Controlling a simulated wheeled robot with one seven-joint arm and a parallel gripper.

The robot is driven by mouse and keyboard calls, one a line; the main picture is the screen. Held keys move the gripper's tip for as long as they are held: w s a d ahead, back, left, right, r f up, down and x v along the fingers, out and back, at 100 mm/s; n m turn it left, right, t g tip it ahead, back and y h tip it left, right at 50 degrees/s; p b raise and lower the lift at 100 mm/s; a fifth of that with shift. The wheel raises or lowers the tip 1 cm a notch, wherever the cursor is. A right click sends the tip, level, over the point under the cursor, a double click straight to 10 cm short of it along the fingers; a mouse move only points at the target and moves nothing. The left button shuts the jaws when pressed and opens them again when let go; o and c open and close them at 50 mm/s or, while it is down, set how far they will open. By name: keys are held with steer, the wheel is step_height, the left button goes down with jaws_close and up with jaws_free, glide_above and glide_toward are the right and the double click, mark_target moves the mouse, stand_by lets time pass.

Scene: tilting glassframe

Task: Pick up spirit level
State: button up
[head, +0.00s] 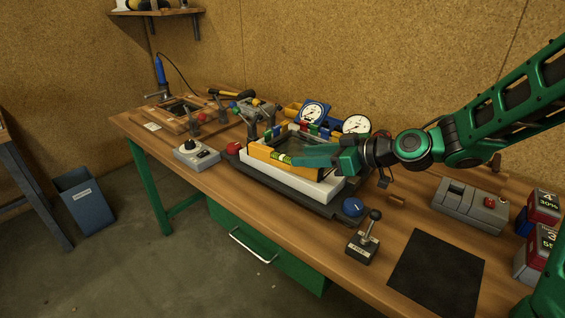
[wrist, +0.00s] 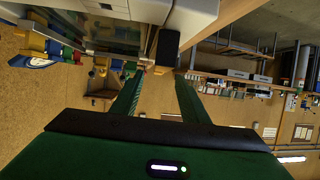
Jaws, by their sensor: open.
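The spirit level is a yellow bar (head: 260,153) with a green vial, along the front of a white-edged glass frame (head: 300,183) on the workbench in the head view. My gripper (head: 293,157) reaches in from the right, and its green fingers overlap the level's middle and right part in this view. In the wrist view my gripper (wrist: 160,75) is open, with a clear gap between its two fingers. A dark block with a yellowish edge, possibly the level's end, shows just beyond the fingertips. I cannot tell whether the fingers touch the level.
Two round dial gauges (head: 313,112) stand behind the frame. A blue knob (head: 353,207) and a lever box (head: 364,240) are in front, right of the frame. A grey box (head: 470,206) stands farther right. A black mat (head: 437,275) lies bare on the bench.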

mark_target(283, 156)
steer(key=x, duration=0.9)
steer(key=shift+w+a+f, duration=0.1)
steer(key=shift+w+a, duration=0.1)
steer(key=shift+a, duration=0.15)
jaws_close()
